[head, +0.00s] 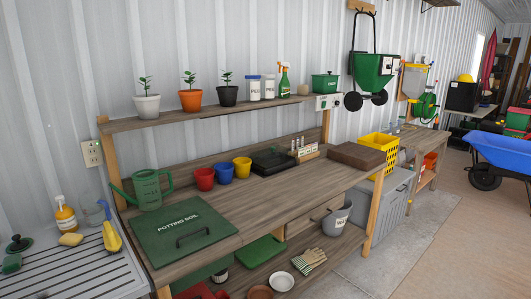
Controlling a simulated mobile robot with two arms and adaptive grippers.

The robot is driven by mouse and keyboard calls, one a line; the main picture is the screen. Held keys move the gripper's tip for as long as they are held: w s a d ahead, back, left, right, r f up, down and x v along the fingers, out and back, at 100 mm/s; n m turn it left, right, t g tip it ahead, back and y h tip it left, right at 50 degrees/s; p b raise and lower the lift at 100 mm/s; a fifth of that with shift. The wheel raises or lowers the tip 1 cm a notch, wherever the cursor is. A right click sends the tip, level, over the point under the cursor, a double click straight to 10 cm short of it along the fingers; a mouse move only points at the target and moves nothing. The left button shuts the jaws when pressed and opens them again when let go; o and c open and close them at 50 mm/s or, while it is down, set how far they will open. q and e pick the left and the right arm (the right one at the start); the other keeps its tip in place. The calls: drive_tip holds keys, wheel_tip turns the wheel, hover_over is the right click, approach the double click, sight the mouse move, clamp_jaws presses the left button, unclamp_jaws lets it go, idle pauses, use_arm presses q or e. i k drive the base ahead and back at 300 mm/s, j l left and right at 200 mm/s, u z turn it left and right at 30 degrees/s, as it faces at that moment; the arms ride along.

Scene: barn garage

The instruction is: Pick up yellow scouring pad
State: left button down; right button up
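The yellow scouring pad (70,239) lies flat on the grey ribbed draining surface (75,270) at the lower left of the head view. Neither of my grippers shows in the head view.
A potting bench (265,201) stands right of the draining surface, with a green potting soil lid (180,247), a green watering can (150,190) and coloured pots. A dark green knobbed item (18,244) sits left of the pad. Open floor (440,255) lies at the right.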

sight(71, 239)
drive_tip(key=u, duration=1.35)
